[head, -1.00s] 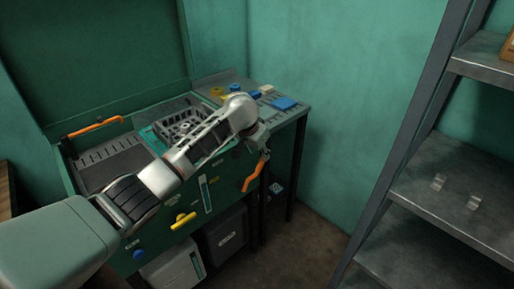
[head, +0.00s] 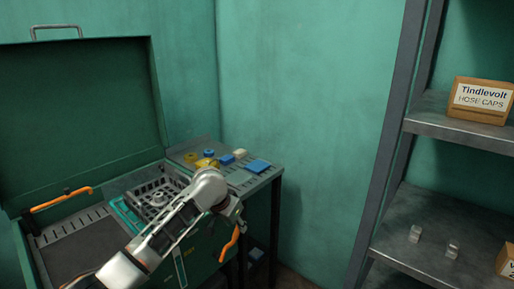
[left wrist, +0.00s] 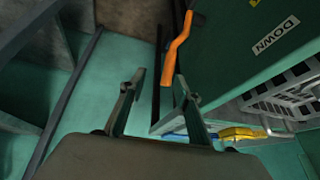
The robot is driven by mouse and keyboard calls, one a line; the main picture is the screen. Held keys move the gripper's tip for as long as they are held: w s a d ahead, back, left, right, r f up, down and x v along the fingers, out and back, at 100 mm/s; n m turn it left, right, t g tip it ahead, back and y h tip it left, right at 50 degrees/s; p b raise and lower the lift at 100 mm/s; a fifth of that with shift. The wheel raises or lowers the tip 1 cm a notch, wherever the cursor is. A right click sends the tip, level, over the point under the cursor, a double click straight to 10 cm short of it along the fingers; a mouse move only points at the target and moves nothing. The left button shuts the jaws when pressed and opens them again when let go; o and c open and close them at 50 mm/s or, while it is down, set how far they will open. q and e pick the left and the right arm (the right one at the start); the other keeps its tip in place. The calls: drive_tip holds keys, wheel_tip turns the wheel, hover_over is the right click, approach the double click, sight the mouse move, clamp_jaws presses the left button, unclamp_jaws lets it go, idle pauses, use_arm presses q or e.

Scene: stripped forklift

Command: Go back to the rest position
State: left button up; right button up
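My left arm comes in from the lower left of the head view and reaches over the green cabinet (head: 205,262). My left gripper (head: 228,212) is at its front right corner, just above an orange handle (head: 230,243). In the left wrist view my left gripper (left wrist: 157,88) has its two fingers apart with nothing between them. The orange handle (left wrist: 178,48) shows beyond the fingers, apart from them. My right gripper is in neither view.
The green lid (head: 80,115) stands open at the left. A side table (head: 268,178) carries blue and yellow items. A metal shelf (head: 425,235) at the right holds a hose caps box (head: 480,98) and two small metal pieces. Bare wall lies between.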

use_arm(q)
drive_tip(key=s+f+n+t+h, duration=0.1)
drive_tip(key=s+f+t+h, duration=0.1)
drive_tip(key=s+f, duration=1.55)
drive_tip(key=s+a+f+t, duration=0.1)
drive_tip(key=s+a, duration=0.2)
drive_tip(key=s, duration=0.3)
drive_tip(key=s+a+f+t, duration=0.1)
drive_tip(key=s+a, duration=0.3)
drive_tip(key=s, duration=0.3)
drive_tip(key=s+a+f+t+y, duration=0.1)
drive_tip(key=s+a, duration=0.2)
drive_tip(key=s, duration=0.4)
drive_tip(key=shift+a+f+n+t, duration=0.2)
drive_tip(key=shift+a+n+t, duration=0.05)
drive_tip(key=shift+n+t, duration=0.05)
